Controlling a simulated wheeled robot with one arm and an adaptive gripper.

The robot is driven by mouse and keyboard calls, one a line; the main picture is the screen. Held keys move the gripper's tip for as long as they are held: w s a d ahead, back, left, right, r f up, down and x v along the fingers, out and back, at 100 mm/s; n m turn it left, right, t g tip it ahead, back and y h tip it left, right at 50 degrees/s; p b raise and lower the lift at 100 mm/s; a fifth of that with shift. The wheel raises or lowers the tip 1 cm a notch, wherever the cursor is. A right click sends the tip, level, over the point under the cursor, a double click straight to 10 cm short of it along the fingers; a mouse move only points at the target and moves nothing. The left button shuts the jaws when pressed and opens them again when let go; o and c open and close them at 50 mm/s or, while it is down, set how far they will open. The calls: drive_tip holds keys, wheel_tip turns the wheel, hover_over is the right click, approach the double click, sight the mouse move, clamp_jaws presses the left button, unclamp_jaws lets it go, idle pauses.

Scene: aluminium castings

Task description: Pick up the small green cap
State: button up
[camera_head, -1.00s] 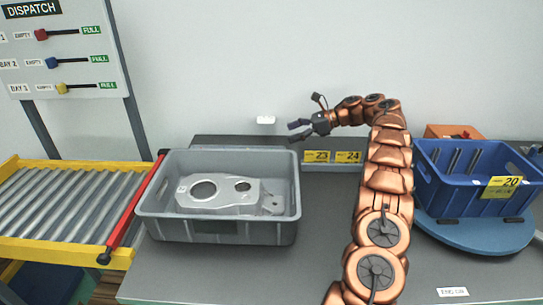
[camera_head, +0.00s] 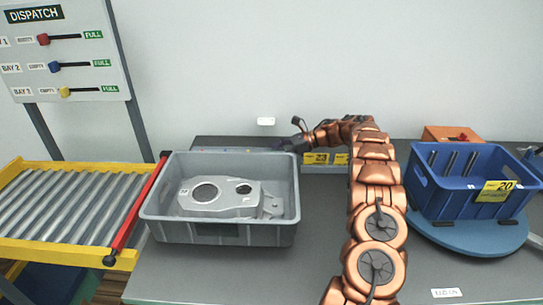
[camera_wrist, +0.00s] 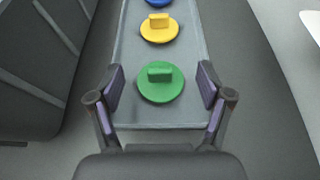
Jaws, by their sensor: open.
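The small green cap (camera_wrist: 160,86) is a round disc with a raised grip bar, lying at the near end of a narrow grey tray (camera_wrist: 165,125) in the wrist view. My gripper (camera_wrist: 160,82) is open, with one finger on each side of the green cap and a gap to it on both sides. I cannot tell how high the fingers are above it. In the head view my gripper (camera_head: 288,144) is small, over the back of the bench behind the grey crate, and the green cap cannot be made out there.
A yellow cap (camera_wrist: 160,30) and a blue cap (camera_wrist: 158,2) lie farther along the same tray. The grey crate (camera_head: 218,232) holds a metal casting (camera_head: 220,197). A blue bin (camera_head: 455,195) stands at the right on a round blue base (camera_head: 470,238). A roller conveyor (camera_head: 70,215) is at the left.

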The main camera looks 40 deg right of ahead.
drive_tip(key=shift+w+a+f, duration=0.25)
drive_tip(key=shift+w+a, duration=0.1)
drive_tip(key=shift+a, duration=0.1)
drive_tip(key=c, duration=0.8)
drive_tip(key=shift+o, duration=0.2)
drive_tip(key=shift+r, duration=0.1)
